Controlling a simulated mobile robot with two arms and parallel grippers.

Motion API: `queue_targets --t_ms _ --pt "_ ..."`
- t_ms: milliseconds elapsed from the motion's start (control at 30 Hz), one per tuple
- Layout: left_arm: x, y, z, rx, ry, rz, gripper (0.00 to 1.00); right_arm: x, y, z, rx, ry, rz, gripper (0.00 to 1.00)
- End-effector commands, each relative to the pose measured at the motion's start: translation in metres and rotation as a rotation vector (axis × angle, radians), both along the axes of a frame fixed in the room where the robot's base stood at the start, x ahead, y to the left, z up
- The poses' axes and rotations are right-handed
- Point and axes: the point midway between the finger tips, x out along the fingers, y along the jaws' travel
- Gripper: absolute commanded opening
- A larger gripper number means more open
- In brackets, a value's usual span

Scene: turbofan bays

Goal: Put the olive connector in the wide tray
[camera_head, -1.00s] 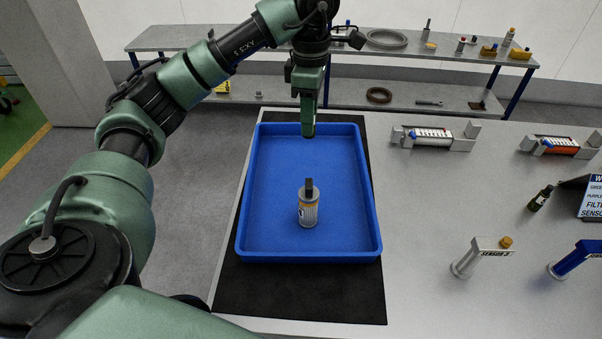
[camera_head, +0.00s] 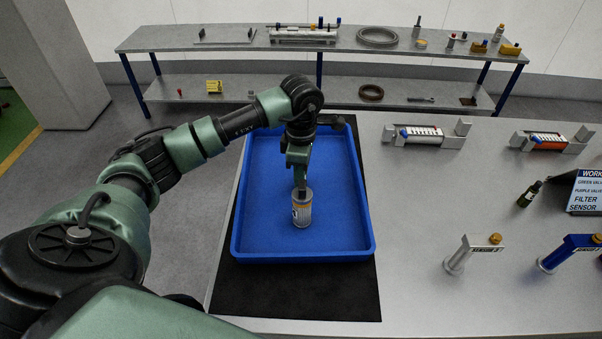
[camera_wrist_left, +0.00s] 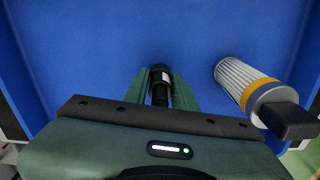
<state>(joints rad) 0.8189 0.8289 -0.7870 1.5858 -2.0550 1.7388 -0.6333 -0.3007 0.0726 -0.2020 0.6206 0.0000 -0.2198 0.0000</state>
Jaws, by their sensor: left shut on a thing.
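The wide tray is the blue tray (camera_head: 305,256) in the middle of the head view, lying on a black mat. My left gripper (camera_head: 300,186) is inside the tray's outline, pointing down. In the left wrist view my left gripper (camera_wrist_left: 160,92) is shut on a dark cylindrical connector (camera_wrist_left: 160,80) with a pale yellowish band. Its colour is too dark to confirm as olive, and the blue tray floor (camera_wrist_left: 110,50) lies beyond it. I cannot tell whether it touches the floor. The connector is not distinguishable in the head view. My right gripper is not in view.
A pleated filter (camera_head: 302,212) with a yellow band and black top stands in the tray, close beside the gripper; it also shows in the wrist view (camera_wrist_left: 250,90). A dark green bottle-like part (camera_head: 530,193) lies at the right. The tray's front floor is clear.

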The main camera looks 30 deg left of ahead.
Motion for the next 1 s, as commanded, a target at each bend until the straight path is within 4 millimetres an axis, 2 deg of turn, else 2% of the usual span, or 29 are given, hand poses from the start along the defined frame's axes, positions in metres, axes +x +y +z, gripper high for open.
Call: queue_targets --t_ms 367,400,433,467,767,833,900,1000 --pt "0.001 0.000 -0.006 0.000 -0.002 0.000 0.00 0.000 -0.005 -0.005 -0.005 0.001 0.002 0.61" --pt "0.000 0.000 -0.004 0.000 -0.002 0.000 0.37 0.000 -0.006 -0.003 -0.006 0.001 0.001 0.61" --pt "0.000 0.000 -0.004 0.000 -0.002 0.000 0.46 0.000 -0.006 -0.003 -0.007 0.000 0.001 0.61" --pt "0.000 0.000 -0.004 0.000 -0.002 0.000 0.48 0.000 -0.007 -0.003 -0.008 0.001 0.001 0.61" --pt "0.000 0.000 -0.003 0.001 -0.002 0.000 0.48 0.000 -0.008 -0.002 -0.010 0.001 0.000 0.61" --pt "0.000 0.000 0.001 -0.001 -0.001 0.001 0.48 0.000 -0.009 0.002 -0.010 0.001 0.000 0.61" --pt "0.001 0.000 0.006 0.000 -0.005 0.000 0.48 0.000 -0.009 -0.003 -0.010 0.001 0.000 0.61" --pt "0.002 0.000 0.022 0.001 -0.007 0.001 0.48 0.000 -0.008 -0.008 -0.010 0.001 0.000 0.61"
